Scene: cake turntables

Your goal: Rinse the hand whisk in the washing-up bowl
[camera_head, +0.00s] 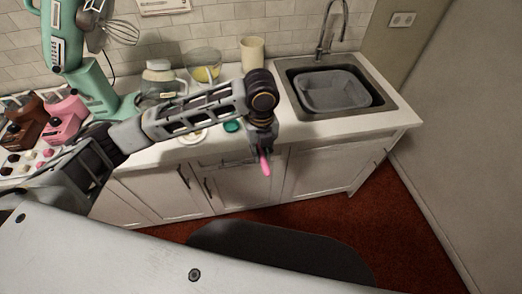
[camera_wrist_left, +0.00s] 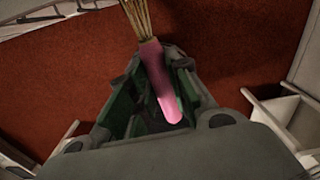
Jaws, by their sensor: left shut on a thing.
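The hand whisk has a pink handle (camera_head: 265,165) that points down below my left gripper (camera_head: 262,145) in the head view. In the left wrist view the handle (camera_wrist_left: 160,80) lies between the jaws (camera_wrist_left: 152,98), with tan wires (camera_wrist_left: 138,18) at the top edge. My left gripper is shut on the handle, in front of the counter edge and left of the sink. The whisk's wire end is hidden in the head view. The grey washing-up bowl (camera_head: 335,104) sits in the sink (camera_head: 293,75) at the right. My right gripper is in neither view.
A tap (camera_head: 324,35) stands behind the bowl. A cream canister (camera_head: 252,53), a glass bowl with yellow contents (camera_head: 204,66) and a jar (camera_head: 158,75) stand at the back. A teal stand mixer (camera_head: 90,88) is at left. Counter right of the sink is bare.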

